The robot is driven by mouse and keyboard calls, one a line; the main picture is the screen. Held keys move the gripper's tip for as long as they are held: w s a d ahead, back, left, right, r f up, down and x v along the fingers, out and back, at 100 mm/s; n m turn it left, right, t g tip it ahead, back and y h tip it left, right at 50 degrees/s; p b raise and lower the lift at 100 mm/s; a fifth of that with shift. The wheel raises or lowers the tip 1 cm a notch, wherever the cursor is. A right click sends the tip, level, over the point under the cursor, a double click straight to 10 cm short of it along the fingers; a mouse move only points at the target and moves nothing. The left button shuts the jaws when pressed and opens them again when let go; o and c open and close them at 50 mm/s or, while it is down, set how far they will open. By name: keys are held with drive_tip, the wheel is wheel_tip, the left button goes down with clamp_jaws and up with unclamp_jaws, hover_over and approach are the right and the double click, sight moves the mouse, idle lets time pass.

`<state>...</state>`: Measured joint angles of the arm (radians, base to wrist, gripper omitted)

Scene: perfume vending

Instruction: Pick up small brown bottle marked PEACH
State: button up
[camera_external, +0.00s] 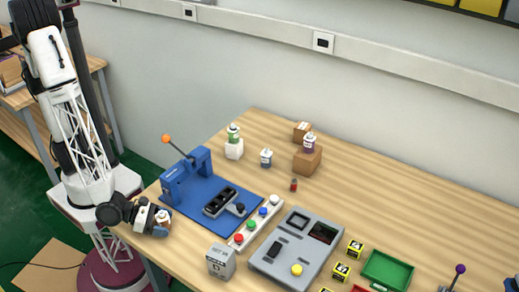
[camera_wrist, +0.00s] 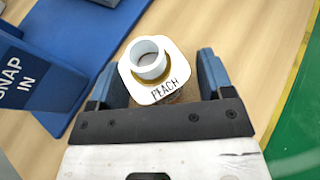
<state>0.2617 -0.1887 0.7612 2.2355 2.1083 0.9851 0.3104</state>
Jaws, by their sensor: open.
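The small brown bottle marked PEACH (camera_wrist: 158,72) shows in the wrist view, seen from above, with a white top, a round white neck and a brown-gold ring around it. My gripper (camera_wrist: 158,85) is open, with one blue finger on each side of the bottle. A gap shows at the left finger; whether the right finger touches cannot be told. In the external view the bottle (camera_external: 163,215) is a small white and brown shape beside my gripper (camera_external: 160,222), at the table's left edge. The bottle's lower body is mostly hidden.
A blue press fixture (camera_external: 190,172) with an orange-knobbed lever stands just right of my gripper.

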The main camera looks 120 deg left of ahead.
sight(159, 214)
drive_tip(key=shift+c, duration=0.5)
drive_tip(key=c, duration=0.9)
drive_tip(key=shift+r, duration=0.1)
drive_tip(key=shift+r, duration=1.65)
drive_tip(key=s, duration=0.5)
drive_tip(key=s+r, duration=0.1)
drive_tip(key=s, duration=1)
drive_tip(key=shift+a+r, duration=0.15)
drive_tip(key=shift+r, duration=0.1)
